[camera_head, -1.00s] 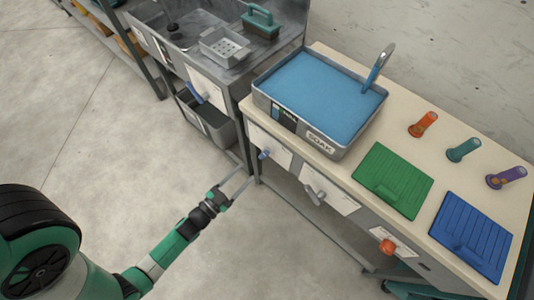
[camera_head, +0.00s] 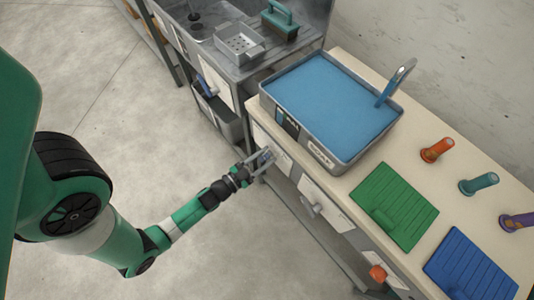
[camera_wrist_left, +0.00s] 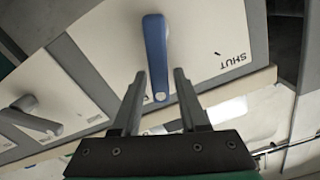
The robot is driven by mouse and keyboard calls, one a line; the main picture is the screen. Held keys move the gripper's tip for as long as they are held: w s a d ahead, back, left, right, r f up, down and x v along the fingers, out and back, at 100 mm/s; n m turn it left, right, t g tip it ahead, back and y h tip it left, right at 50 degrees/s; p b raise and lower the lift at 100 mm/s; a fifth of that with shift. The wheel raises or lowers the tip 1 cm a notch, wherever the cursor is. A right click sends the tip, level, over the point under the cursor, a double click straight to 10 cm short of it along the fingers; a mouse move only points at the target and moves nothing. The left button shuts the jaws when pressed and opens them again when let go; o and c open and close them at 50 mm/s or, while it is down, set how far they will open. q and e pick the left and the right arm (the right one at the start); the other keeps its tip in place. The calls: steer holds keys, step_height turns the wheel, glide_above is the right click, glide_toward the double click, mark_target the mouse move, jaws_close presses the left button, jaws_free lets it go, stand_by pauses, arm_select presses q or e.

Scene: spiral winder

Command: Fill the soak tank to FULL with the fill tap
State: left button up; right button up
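The soak tank (camera_head: 320,157) is a grey tray holding blue water, with a dark level gauge (camera_head: 287,122) on its front; I cannot read its marks. A curved grey spout (camera_head: 404,70) stands at its back right, with a blue strip running from it into the tank. A blue lever (camera_wrist_left: 156,50) is on a white front panel, beside an upside-down word "SHUT" (camera_wrist_left: 232,59). My left gripper (camera_head: 266,156) is at this lever. In the wrist view, the open fingers (camera_wrist_left: 160,78) lie on either side of the lever's lower end. My right gripper is out of view.
A grey lever (camera_head: 311,209) and an orange knob (camera_head: 378,273) are further right on the bench front. A sink unit (camera_head: 215,55) is to the left. The floor in front is clear.

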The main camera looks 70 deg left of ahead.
arm_select(q)
jaws_close()
stand_by(1.2)
